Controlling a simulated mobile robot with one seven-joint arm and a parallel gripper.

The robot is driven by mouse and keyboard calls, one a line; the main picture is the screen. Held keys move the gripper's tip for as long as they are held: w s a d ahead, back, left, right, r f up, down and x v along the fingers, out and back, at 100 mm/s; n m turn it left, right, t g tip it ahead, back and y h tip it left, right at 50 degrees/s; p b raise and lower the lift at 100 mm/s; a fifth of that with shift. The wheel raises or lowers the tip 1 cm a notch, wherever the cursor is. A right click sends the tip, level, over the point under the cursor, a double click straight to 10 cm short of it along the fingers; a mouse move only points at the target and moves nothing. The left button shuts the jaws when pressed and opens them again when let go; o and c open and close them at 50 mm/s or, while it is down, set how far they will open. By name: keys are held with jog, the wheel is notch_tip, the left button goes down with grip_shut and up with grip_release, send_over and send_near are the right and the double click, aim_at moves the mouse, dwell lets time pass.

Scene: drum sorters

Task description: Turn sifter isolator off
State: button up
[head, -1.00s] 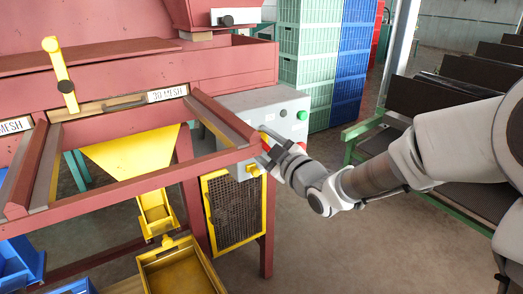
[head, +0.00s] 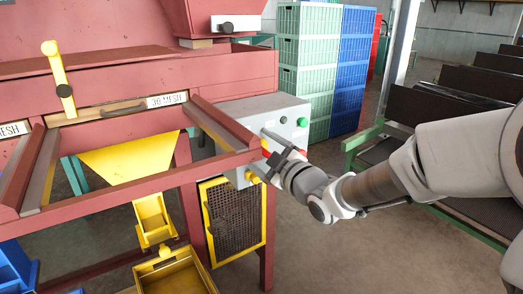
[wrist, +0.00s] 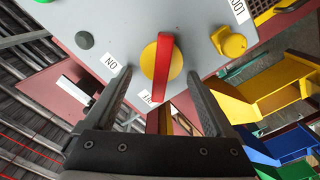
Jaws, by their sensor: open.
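The sifter isolator is a red bar handle (wrist: 165,70) on a yellow round base, mounted on a grey control box (head: 252,108). In the wrist view an "ON" label (wrist: 110,62) is left of it, and another label, partly hidden, lies below its lower end. The handle runs nearly upright in that view. My gripper (wrist: 160,78) is open, with one finger on each side of the handle; I cannot tell whether either touches it. In the head view my gripper (head: 274,150) is at the box's front and hides most of the isolator.
The red sifter frame (head: 100,192) stands close left of my gripper. Stacked green crates (head: 305,70) stand behind the box. Open floor lies below my arm.

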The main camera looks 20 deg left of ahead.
jog(key=shift+s+d, duration=0.1)
jog(key=b+v, duration=0.2)
jog(key=v, duration=1.5)
jog(key=shift+b, duration=0.4)
jog(key=shift+d, duration=0.15)
